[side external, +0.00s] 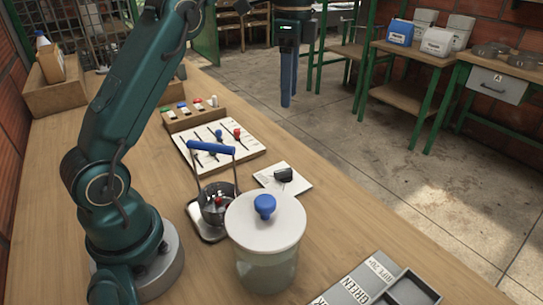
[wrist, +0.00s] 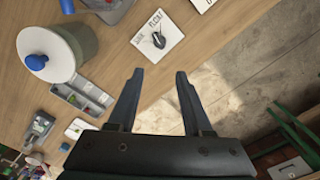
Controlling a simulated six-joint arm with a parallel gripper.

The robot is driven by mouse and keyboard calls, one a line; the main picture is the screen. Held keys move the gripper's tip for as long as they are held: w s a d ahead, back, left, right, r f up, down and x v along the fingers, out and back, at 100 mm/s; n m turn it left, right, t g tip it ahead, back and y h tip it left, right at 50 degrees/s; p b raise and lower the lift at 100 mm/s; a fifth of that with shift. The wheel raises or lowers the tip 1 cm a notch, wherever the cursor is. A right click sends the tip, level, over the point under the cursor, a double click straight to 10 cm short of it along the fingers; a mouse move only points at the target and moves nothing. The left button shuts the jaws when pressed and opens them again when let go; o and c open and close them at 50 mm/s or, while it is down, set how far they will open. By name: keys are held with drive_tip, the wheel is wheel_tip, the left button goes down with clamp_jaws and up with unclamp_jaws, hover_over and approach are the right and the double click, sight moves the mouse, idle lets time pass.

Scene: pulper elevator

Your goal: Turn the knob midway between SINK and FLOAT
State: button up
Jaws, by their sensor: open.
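The knob (side external: 283,175) is small and black, on a white square plate (side external: 300,187) lying on the wooden table. I cannot tell exactly where the knob points. My gripper (side external: 287,102) hangs high above the table, fingers pointing down, well clear of the knob. In the wrist view my gripper (wrist: 160,72) is open and empty, its fingers below the knob in the picture.
A jar with a white lid (side external: 245,225) and blue handle stands close to the plate. A compartment tray (side external: 408,291) is at front right. Floor lies beyond the table edge.

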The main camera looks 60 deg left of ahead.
drive_tip(key=shift+r, duration=0.1)
idle(0.3)
drive_tip(key=n, duration=0.7)
hover_over(286, 170)
wheel_tip(286, 170, down, 14)
drive_tip(key=shift+r, duration=0.2)
drive_tip(key=shift+f, duration=2.45)
drive_tip(key=shift+c, duration=0.3)
clamp_jaws()
